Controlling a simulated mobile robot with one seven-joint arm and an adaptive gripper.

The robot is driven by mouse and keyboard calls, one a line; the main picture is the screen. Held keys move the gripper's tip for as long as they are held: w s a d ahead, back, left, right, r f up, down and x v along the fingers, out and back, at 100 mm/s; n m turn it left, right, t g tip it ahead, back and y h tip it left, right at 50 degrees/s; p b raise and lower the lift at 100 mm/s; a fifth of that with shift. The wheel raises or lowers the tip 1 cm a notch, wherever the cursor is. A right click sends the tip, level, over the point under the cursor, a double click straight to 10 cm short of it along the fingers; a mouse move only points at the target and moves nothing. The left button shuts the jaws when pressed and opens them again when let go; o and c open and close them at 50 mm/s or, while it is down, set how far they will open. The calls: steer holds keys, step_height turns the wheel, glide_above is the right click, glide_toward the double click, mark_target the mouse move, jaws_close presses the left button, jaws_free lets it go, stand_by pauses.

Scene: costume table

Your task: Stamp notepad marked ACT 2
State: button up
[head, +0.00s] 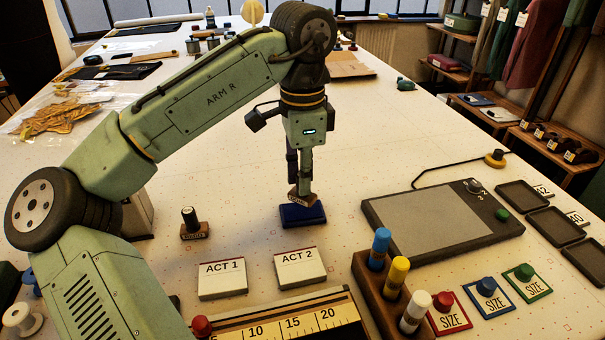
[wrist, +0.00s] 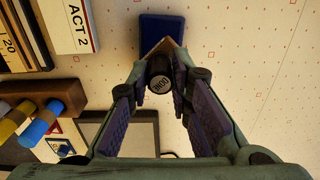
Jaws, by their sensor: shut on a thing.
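My gripper (head: 304,180) points down and is shut on a stamp with a brown wooden base (head: 301,199). In the wrist view the stamp's round dark top (wrist: 159,84) shows between the fingers (wrist: 160,75). The stamp is at a blue ink pad (head: 303,216), over its top; I cannot tell whether they touch. The pad also shows in the wrist view (wrist: 160,28). The notepad marked ACT 2 (head: 300,268) lies just in front of the pad, and shows at upper left in the wrist view (wrist: 72,28). The stamp's underside is hidden.
A second stamp (head: 192,225) stands left of the pad, behind the ACT 1 notepad (head: 222,280). A wooden holder (head: 371,290) with coloured bottles, a ruler (head: 290,322) and a grey tablet (head: 435,220) lie nearby. The table behind the pad is clear.

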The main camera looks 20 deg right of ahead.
step_height(320, 180, up, 3)
steer(key=shift+f+p, duration=0.2)
steer(key=shift+p, duration=0.75)
steer(key=shift+r+b, duration=0.3)
steer(key=shift+r, duration=0.6)
